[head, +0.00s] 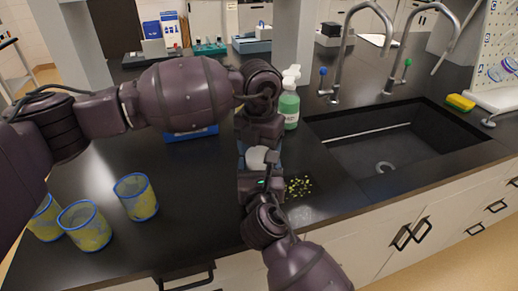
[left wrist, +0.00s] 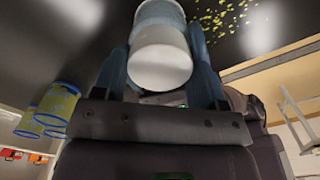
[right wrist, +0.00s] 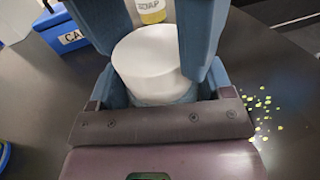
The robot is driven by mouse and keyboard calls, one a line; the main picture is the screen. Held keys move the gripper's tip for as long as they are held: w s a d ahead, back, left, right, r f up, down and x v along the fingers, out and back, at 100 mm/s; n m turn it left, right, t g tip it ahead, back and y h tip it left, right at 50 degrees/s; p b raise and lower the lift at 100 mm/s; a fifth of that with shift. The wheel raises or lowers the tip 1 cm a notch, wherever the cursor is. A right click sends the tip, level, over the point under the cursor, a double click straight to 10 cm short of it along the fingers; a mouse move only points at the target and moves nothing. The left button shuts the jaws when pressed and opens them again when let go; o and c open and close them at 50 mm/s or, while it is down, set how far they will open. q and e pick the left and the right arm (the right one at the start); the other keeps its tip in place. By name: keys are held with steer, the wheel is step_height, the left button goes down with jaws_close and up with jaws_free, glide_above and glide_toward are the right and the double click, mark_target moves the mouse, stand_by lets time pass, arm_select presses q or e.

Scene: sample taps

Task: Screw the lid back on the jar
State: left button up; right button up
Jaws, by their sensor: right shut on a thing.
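The jar's white lid (head: 257,158) sits on top of the jar between my two grippers, and it also shows in the left wrist view (left wrist: 160,62) and the right wrist view (right wrist: 145,55). The pale jar body (left wrist: 160,13) is mostly hidden by fingers. I cannot tell how tightly the lid sits. My right gripper (head: 259,174) comes from the front and is shut on the jar. My left gripper (head: 259,147) comes from the far side at lid height. Its blue fingers stand on either side of the lid and appear open, close to its sides.
Several blue-rimmed cups (head: 137,197) stand at the front left. Yellow-green granules (head: 299,187) lie right of the jar. A green soap bottle (head: 289,106) and a blue box (head: 191,132) stand behind. The sink (head: 385,150) is at the right. The counter between cups and jar is clear.

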arm_select(q)
steer(key=shift+c, duration=1)
steer(key=o, duration=1)
steer(key=shift+r, duration=2.3)
steer(key=shift+o, duration=0.4)
steer(key=shift+o, duration=0.5)
